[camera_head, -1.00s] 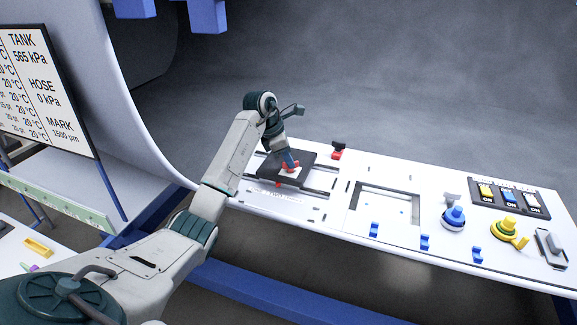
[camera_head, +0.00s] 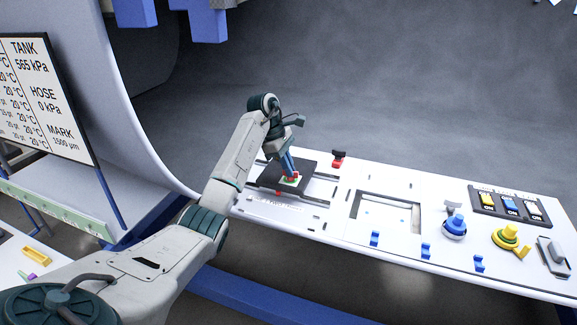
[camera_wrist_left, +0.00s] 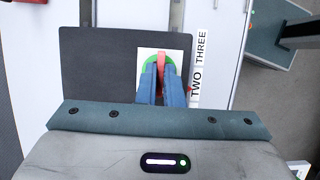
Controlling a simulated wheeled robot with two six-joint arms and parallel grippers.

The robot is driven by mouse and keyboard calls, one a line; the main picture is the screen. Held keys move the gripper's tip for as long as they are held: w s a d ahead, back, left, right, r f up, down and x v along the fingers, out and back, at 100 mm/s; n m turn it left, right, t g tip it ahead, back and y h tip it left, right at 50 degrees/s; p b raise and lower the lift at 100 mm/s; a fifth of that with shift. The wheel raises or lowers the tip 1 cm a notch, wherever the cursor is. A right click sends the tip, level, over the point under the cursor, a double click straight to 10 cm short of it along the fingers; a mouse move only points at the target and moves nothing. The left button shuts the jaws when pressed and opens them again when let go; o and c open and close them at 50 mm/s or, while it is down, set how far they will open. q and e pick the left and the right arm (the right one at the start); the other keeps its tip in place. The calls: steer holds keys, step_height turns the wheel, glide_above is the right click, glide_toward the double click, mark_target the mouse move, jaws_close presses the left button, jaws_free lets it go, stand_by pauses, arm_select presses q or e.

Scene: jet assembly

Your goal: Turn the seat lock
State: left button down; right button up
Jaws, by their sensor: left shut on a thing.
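A red lever (camera_wrist_left: 160,62) stands on a green disc (camera_wrist_left: 149,66) on a white square plate (camera_wrist_left: 145,57) in the left wrist view. I take it for the seat lock. The white plate lies on a dark slab (camera_wrist_left: 95,70), which also shows in the head view (camera_head: 270,178) at the left part of the white bench. My left gripper (camera_wrist_left: 163,72) points down with its blue fingers shut on the red lever; it also shows in the head view (camera_head: 290,177). The fingers hide part of the lever and disc. My right gripper is not in view.
A red clamp with a black top (camera_head: 338,159) stands behind the slab. To the right are a square opening (camera_head: 362,208), blue brackets (camera_head: 426,250), a blue knob (camera_head: 454,224), a yellow knob (camera_head: 508,236) and switches (camera_head: 509,202). Labels TWO and THREE (camera_wrist_left: 198,65) lie beside the slab.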

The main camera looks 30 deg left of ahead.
arm_select(q)
steer(key=shift+w+r, duration=0.1)
steer(key=shift+r, duration=0.2)
steer(key=c, duration=1.6)
jaws_free()
steer(key=shift+o, duration=0.2)
steer(key=shift+f, duration=0.15)
steer(key=p+v, duration=0.9)
steer(key=v, duration=0.1)
steer(key=shift+r, duration=0.4)
steer(key=shift+a, duration=0.1)
